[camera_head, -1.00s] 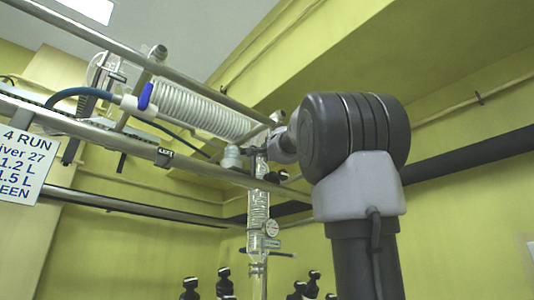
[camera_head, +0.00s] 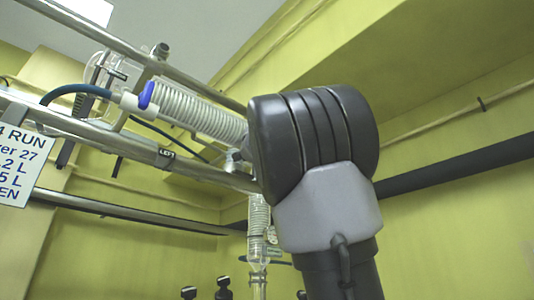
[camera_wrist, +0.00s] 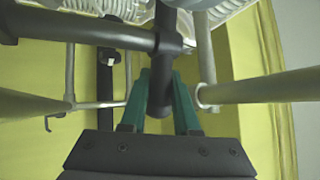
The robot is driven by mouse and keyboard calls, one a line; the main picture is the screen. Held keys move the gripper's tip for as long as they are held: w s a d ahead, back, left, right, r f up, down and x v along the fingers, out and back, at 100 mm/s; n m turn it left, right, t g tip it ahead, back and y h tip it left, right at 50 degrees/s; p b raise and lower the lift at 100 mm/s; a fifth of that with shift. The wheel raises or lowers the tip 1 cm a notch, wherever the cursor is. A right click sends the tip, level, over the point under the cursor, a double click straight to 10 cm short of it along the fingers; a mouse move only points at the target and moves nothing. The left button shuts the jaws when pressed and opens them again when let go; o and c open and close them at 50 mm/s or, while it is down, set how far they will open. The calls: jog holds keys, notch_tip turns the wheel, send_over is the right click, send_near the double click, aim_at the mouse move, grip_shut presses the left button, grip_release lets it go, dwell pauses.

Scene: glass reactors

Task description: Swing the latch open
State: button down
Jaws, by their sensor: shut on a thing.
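The latch (camera_wrist: 161,72) shows in the wrist view as a dark lever hanging from a dark collar (camera_wrist: 168,28) on a horizontal rail. My gripper (camera_wrist: 160,88) has its two green fingers on either side of this lever, shut on it. The lever's lower end sits between the fingers, above the dark gripper body. In the head view my large dark arm joint hides the gripper and the latch.
A metal rail frame (camera_head: 110,135) crosses the head view, with a coiled glass condenser (camera_head: 200,112) and a blue-handled valve (camera_head: 147,95). A vertical glass column (camera_head: 258,240) stands below. Metal tubes (camera_wrist: 265,86) run close beside my fingers in the wrist view.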

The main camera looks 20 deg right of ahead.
jog(key=shift+d, duration=0.1)
jog(key=c, duration=0.6)
grip_release()
jog(key=shift+c, duration=0.2)
jog(key=v, duration=1)
jog(key=shift+s+a, duration=0.2)
jog(key=shift+s, duration=0.1)
jog(key=shift+f, duration=0.15)
